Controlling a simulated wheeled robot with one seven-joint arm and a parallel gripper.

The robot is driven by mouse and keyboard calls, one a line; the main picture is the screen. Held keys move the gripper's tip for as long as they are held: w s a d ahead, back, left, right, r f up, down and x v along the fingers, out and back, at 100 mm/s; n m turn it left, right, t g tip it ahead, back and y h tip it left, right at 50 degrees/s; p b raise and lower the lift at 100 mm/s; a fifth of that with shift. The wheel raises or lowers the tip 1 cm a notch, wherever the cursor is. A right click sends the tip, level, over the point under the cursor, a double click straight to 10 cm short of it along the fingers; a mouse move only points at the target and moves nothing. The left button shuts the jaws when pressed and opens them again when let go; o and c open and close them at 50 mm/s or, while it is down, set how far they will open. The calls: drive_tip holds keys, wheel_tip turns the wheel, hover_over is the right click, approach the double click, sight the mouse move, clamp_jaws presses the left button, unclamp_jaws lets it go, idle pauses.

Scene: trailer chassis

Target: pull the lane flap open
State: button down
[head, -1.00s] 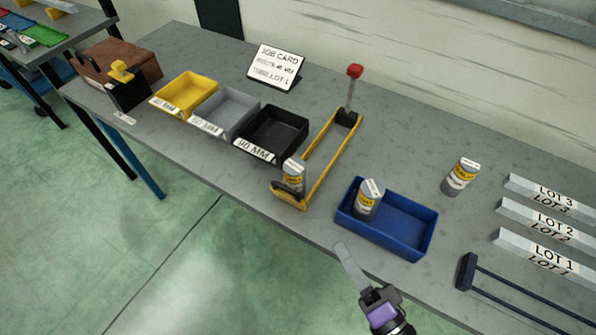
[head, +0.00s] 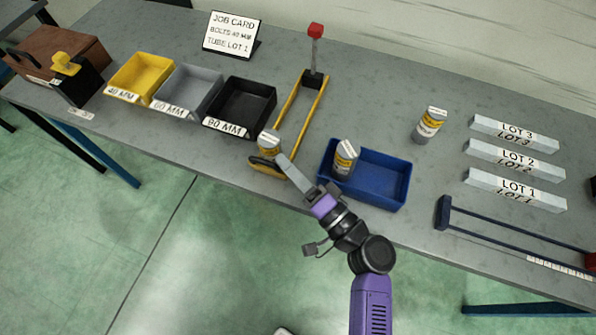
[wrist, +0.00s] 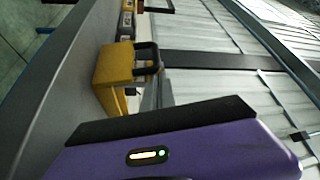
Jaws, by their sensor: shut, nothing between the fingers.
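The lane (head: 313,115) has yellow rails and runs back from the bench's front edge. A yellow flap with a dark handle (head: 264,167) closes its front end. A grey tin with a yellow label (head: 269,143) stands just behind the flap. My gripper (head: 281,158) is shut and empty, its long grey fingers reaching to the lane's front end beside the flap and tin. The wrist view shows a yellow part (wrist: 114,72) with a black loop handle (wrist: 148,58) just beyond the fingers (wrist: 152,95). Whether the fingers touch the handle I cannot tell.
A blue tray (head: 378,188) holding a tin (head: 345,158) is close right of the lane. A black bin (head: 240,107) is to its left. A red-knobbed lever (head: 315,50) stands at the lane's back. A loose tin (head: 430,125) stands farther right. Floor is clear in front.

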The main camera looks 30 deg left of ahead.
drive_tip(key=shift+a+f+b, duration=0.1)
drive_tip(key=shift+f+b, duration=0.05)
drive_tip(key=shift+b, duration=0.3)
drive_tip(key=shift+s+f+b, duration=0.1)
drive_tip(key=shift+s+b, duration=0.05)
drive_tip(key=shift+b, duration=0.25)
drive_tip(key=n+b, duration=0.1)
drive_tip(key=b, duration=0.1)
drive_tip(key=s+n+y+b, duration=0.1)
drive_tip(key=b, duration=0.2)
drive_tip(key=f+n+b, duration=0.1)
drive_tip(key=b, duration=0.1)
drive_tip(key=shift+s+d+b, duration=0.25)
drive_tip(key=shift+s+b, duration=0.1)
drive_tip(key=shift+s, duration=0.05)
drive_tip(key=b, duration=0.2)
drive_tip(key=s+b, duration=0.1)
drive_tip(key=b, duration=0.1)
drive_tip(key=shift+s+d+f+g, duration=0.15)
drive_tip(key=shift+d+f+g, duration=0.05)
drive_tip(key=shift+g, duration=0.2)
drive_tip(key=s+b, duration=0.1)
drive_tip(key=b, duration=0.1)
drive_tip(key=f+n+b, duration=0.1)
drive_tip(key=b, duration=0.2)
drive_tip(key=s+n+y+b, duration=0.1)
drive_tip(key=b, duration=0.1)
drive_tip(key=shift+s+d+f+g, duration=0.15)
drive_tip(key=shift+s+d+g, duration=0.1)
drive_tip(key=shift+s+g, duration=0.1)
